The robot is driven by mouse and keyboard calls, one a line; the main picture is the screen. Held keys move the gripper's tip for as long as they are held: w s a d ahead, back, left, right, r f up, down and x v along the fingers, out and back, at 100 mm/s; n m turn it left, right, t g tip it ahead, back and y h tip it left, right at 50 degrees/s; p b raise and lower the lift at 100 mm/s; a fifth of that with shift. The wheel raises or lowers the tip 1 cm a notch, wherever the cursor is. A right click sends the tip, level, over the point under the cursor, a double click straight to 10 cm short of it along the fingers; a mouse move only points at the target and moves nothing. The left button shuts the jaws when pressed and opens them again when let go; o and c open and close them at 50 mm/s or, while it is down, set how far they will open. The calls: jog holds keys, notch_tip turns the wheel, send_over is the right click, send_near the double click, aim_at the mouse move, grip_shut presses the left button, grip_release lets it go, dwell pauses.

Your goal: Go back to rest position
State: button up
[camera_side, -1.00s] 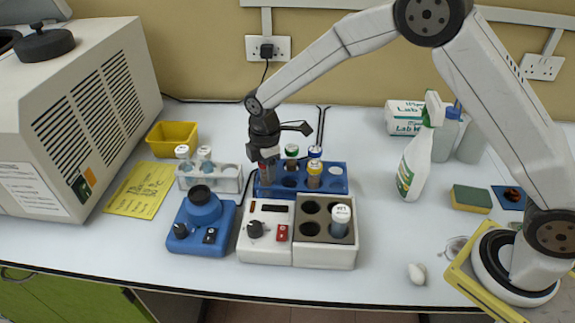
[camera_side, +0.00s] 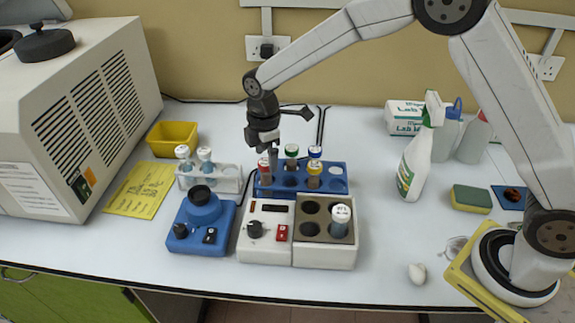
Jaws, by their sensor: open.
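My gripper (camera_side: 268,150) is open and points down, just above a red-capped tube (camera_side: 264,170) at the left end of the blue rack (camera_side: 325,187). One dark finger reaches down beside the tube. I cannot tell whether it touches the tube. The rack also holds a green-capped tube (camera_side: 291,158), a blue-capped tube (camera_side: 315,153) and a yellow-topped tube (camera_side: 313,174).
A white rack (camera_side: 229,182) with two tubes stands left of the blue rack. In front are a blue mixer (camera_side: 203,220) and a white heater block (camera_side: 266,248) holding one tube (camera_side: 341,221). Spray bottle (camera_side: 415,160) stands right. A large machine (camera_side: 90,110) fills the left.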

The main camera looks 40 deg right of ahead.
jog(key=shift+r, duration=1.85)
jog(key=shift+s+d+m, duration=0.35)
jog(key=shift+d+m, duration=0.05)
jog(key=shift+d, duration=0.05)
jog(key=s+d+m, duration=0.2)
jog(key=s, duration=0.1)
jog(key=s+d+m+t, duration=0.1)
jog(key=s+d+m, duration=0.4)
jog(key=s, duration=0.1)
jog(key=shift+s+d+m, duration=0.2)
jog(key=shift+m, duration=0.2)
jog(key=s+d+f+m+t, duration=0.1)
jog(key=s+d+f+m, duration=0.1)
jog(key=s+d+m, duration=0.2)
jog(key=s+m, duration=0.3)
jog(key=s, duration=0.4)
jog(key=shift+d+t, duration=0.2)
jog(key=shift+t, duration=0.1)
